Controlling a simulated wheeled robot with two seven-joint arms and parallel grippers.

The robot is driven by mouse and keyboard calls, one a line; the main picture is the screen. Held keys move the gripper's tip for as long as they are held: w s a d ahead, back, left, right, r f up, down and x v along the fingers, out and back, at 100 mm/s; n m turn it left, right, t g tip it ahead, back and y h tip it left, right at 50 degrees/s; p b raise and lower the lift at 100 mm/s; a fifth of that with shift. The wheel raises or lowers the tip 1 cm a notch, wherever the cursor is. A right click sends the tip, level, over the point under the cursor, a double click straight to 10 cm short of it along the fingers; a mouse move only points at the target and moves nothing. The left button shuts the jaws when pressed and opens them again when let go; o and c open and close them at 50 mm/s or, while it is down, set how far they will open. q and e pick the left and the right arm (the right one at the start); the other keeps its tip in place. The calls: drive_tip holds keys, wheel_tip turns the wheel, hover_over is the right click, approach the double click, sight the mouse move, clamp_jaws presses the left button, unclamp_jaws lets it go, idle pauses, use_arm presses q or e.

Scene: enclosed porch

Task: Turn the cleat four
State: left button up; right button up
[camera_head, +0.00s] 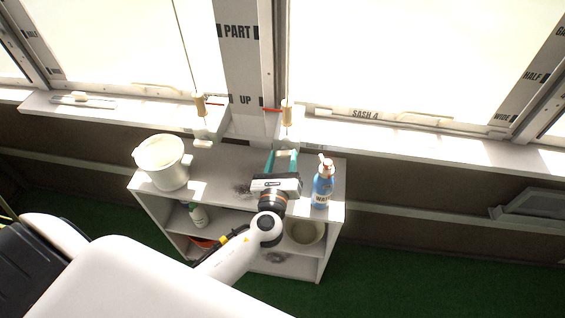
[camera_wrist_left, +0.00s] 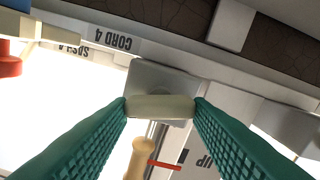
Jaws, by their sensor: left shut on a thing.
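Cleat four is a short cream bar (camera_wrist_left: 160,107) on a pale square mount (camera_wrist_left: 160,78), beside the label "CORD 4" (camera_wrist_left: 112,38) in the left wrist view. My left gripper (camera_wrist_left: 160,106) is shut on the bar, with one green finger at each end. The bar lies straight across between the fingertips. In the head view my left gripper (camera_head: 282,154) is at the sill's front edge, above the shelf top. The fingers and my wrist partly hide the cleat there. My right gripper is not in view.
A wooden cord toggle (camera_head: 287,113) hangs by the sash labelled "SASH 4" (camera_head: 365,114); another toggle (camera_head: 200,104) hangs to the left. A white bucket (camera_head: 161,162) and a blue pump bottle (camera_head: 323,184) stand on the white shelf unit (camera_head: 213,163), either side of my gripper.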

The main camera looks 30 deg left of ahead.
use_arm(q)
drive_tip(key=n+b, duration=0.1)
drive_tip(key=n, duration=0.1)
drive_tip(key=n+b, duration=0.1)
drive_tip(key=n, duration=0.1)
drive_tip(key=shift+f+n+b, duration=0.2)
drive_tip(key=shift+n+b, duration=0.1)
drive_tip(key=shift+b, duration=0.1)
drive_tip(key=n+b, duration=0.2)
drive_tip(key=n, duration=0.1)
drive_tip(key=shift+a+n, duration=0.1)
drive_tip(key=shift+n, duration=0.3)
drive_tip(key=n+b, duration=0.1)
drive_tip(key=n, duration=0.2)
drive_tip(key=shift+b, duration=0.4)
drive_tip(key=shift+n+b, duration=0.55)
drive_tip(key=shift+n, duration=1.05)
drive_tip(key=o, duration=1)
